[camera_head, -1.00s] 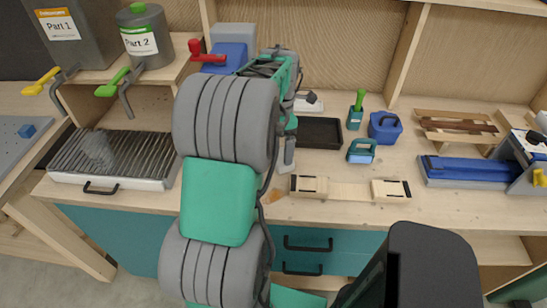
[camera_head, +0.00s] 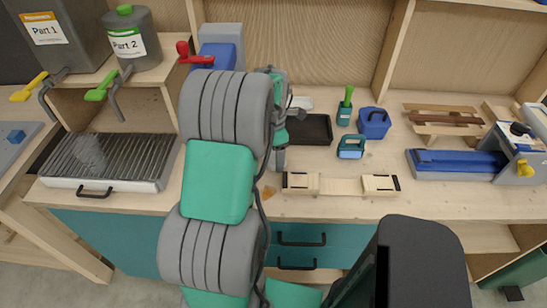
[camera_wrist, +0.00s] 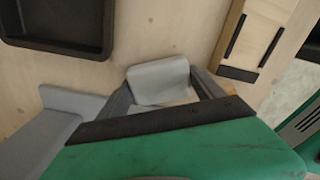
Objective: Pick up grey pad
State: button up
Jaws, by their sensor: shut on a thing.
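The grey pad (camera_wrist: 158,82) is a smooth, light grey piece with rounded edges. In the wrist view it sits between the two dark fingers of my gripper (camera_wrist: 163,90), which is shut on it. Its lower part is hidden behind the gripper's dark front edge. In the head view my gripper (camera_head: 280,156) is over the wooden bench top, left of the light wooden form and in front of the dark tray. My arm hides much of this area, and I cannot tell whether the pad is clear of the bench.
The dark tray (camera_head: 318,130) lies behind my gripper; the wooden form (camera_head: 340,185) with black strips lies to its right. A blue-handled tool (camera_head: 351,147), a blue box (camera_head: 374,122) and a blue vise (camera_head: 455,163) stand further right. A ribbed grate (camera_head: 105,158) is at left.

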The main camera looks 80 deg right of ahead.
jog(key=c, duration=0.8)
jog(key=shift+r, duration=0.15)
jog(key=shift+r, duration=0.3)
jog(key=s+a+r+b, duration=0.1)
jog(key=s+r, duration=0.3)
jog(key=s+r+b, duration=0.1)
jog(key=s+r, duration=0.3)
jog(key=s, duration=0.1)
jog(key=s+a+r+b, duration=0.1)
jog(key=s+r, duration=0.3)
jog(key=shift+s+a+r+b, duration=0.1)
jog(key=shift+s+a+b, duration=0.25)
jog(key=shift+s, duration=0.05)
